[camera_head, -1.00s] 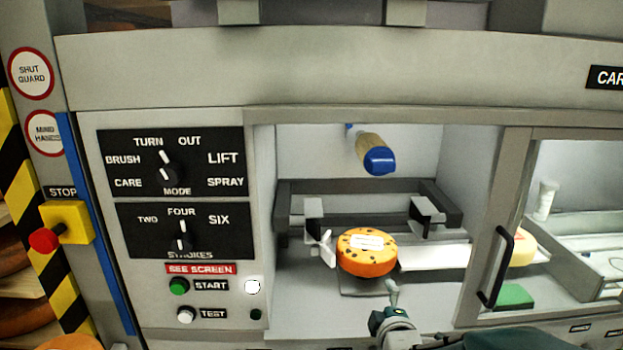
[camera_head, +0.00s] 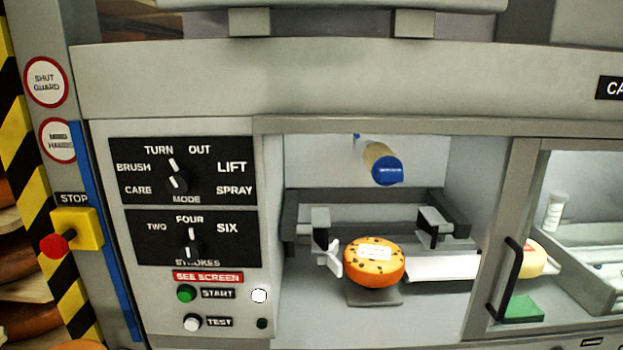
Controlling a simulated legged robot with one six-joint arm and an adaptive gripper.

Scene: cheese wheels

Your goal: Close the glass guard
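The glass guard (camera_head: 545,230) is a framed clear sliding panel on the right of the machine front, with a black vertical handle (camera_head: 509,278) near its left edge. It stands open, leaving the bay at its left uncovered. In the bay an orange speckled cheese wheel (camera_head: 376,261) with a white label sits on a grey support, between grey brackets. A blue-ended cylinder (camera_head: 383,165) hangs above it. My gripper is not in view.
At the left is a control panel with a mode knob (camera_head: 177,184), a strokes knob (camera_head: 191,253) and a green start button (camera_head: 186,293). A red stop button (camera_head: 54,246) on a yellow box is further left. Behind the glass are a green block (camera_head: 523,309) and a pale cheese.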

